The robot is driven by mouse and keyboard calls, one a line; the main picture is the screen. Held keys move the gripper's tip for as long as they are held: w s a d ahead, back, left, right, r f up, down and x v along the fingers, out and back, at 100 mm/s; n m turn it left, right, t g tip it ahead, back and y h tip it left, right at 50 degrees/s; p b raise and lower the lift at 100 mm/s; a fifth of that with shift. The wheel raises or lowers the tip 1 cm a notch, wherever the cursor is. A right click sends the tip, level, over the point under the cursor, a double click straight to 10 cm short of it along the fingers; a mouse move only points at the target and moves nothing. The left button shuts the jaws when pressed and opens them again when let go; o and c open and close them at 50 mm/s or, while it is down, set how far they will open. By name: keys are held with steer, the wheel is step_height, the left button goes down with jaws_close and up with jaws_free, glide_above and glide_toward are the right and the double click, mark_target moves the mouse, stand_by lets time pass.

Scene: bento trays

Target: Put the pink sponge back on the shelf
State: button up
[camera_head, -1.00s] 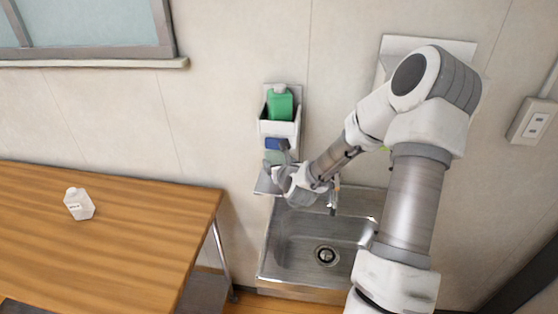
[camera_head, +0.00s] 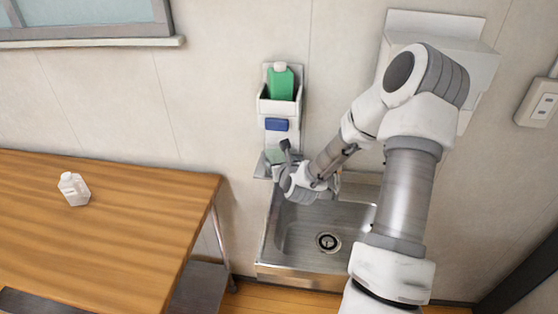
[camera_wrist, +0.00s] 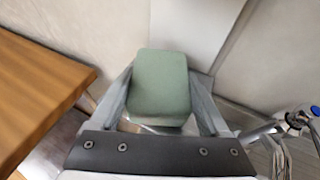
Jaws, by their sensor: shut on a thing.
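No pink sponge shows. A green block that looks like a sponge (camera_wrist: 160,85) is between the fingers of my gripper (camera_wrist: 160,105) in the wrist view, and my gripper is shut on it. In the head view the green sponge (camera_head: 273,156) shows beside my gripper (camera_head: 283,157), partly hidden by it. A small grey shelf (camera_head: 262,173) sticks out from the wall panel just below the sponge. I cannot tell whether the sponge touches the shelf.
Above the shelf a white wall holder (camera_head: 278,107) carries a green bottle (camera_head: 281,84), with a blue item (camera_head: 277,125) beneath. The sink (camera_head: 300,255) is below my arm. The faucet (camera_wrist: 290,122) is close right of my gripper. A wooden table (camera_head: 110,225) holds a white bottle (camera_head: 74,190).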

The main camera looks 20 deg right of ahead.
steer(key=shift+f+b, duration=0.5)
steer(key=shift+f, duration=0.05)
steer(key=o, duration=1.3)
steer(key=p+v, duration=0.5)
steer(key=v, duration=0.7)
steer(key=shift+r, duration=0.15)
